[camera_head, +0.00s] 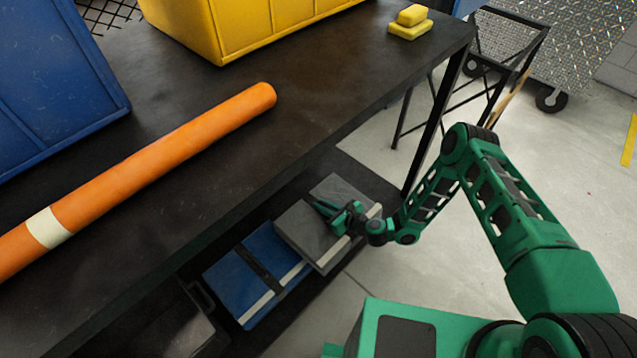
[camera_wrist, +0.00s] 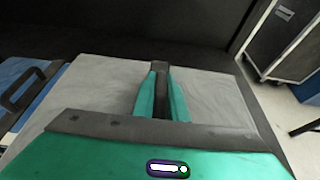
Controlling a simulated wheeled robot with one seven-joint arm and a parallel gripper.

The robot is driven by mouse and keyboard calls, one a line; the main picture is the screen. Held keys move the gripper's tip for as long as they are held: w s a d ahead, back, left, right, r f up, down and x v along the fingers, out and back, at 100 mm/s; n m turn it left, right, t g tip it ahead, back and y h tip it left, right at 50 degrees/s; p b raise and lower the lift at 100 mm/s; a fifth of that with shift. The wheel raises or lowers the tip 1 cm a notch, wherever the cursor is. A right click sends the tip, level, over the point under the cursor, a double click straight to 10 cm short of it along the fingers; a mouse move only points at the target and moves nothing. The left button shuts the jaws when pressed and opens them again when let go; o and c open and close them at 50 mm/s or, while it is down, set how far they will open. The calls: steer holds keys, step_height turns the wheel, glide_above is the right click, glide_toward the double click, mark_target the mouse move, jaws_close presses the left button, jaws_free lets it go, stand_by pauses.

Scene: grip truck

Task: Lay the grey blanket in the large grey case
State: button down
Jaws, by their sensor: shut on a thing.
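The folded grey blanket (camera_head: 304,232) is at the lower shelf under the dark table, with pale edges at its front and a dark strap across its middle. My gripper (camera_head: 322,206) is over the middle of the blanket and shut on its strap. In the wrist view the gripper (camera_wrist: 160,85) has the strap between its green fingers, and the grey blanket (camera_wrist: 97,88) spreads out on both sides. Whether the blanket is clear of the shelf I cannot tell. I cannot make out the large grey case for sure in either view.
A folded blue blanket (camera_head: 237,284) with a black strap lies close on the left. The dark table top (camera_head: 330,75) overhangs the shelf and bears an orange tube (camera_head: 150,170) and a yellow crate (camera_head: 265,25). A dark wheeled case (camera_wrist: 285,40) stands beyond.

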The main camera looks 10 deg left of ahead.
steer(key=shift+s+d+r, duration=0.1)
steer(key=shift+s+r, duration=0.05)
steer(key=shift+s, duration=0.15)
steer(key=shift+w+d+r, duration=0.2)
steer(key=shift+d+r, duration=0.05)
steer(key=shift+d, duration=0.25)
steer(key=shift+w+d+r, duration=0.15)
steer(key=shift+d+r, duration=0.05)
steer(key=shift+d, duration=0.3)
steer(key=shift+d+r, duration=0.1)
steer(key=shift+r, duration=0.1)
steer(key=w+d+r+m+t+h, duration=0.2)
steer(key=d+r+m, duration=0.1)
steer(key=d+r, duration=1.3)
steer(key=w+d+r+m+t+h, duration=0.2)
steer(key=d+r, duration=1.4)
steer(key=d, duration=0.9)
steer(key=shift+w+d+r+m+t+h, duration=0.3)
steer(key=shift+w+m+h, duration=0.25)
steer(key=shift+w, duration=0.3)
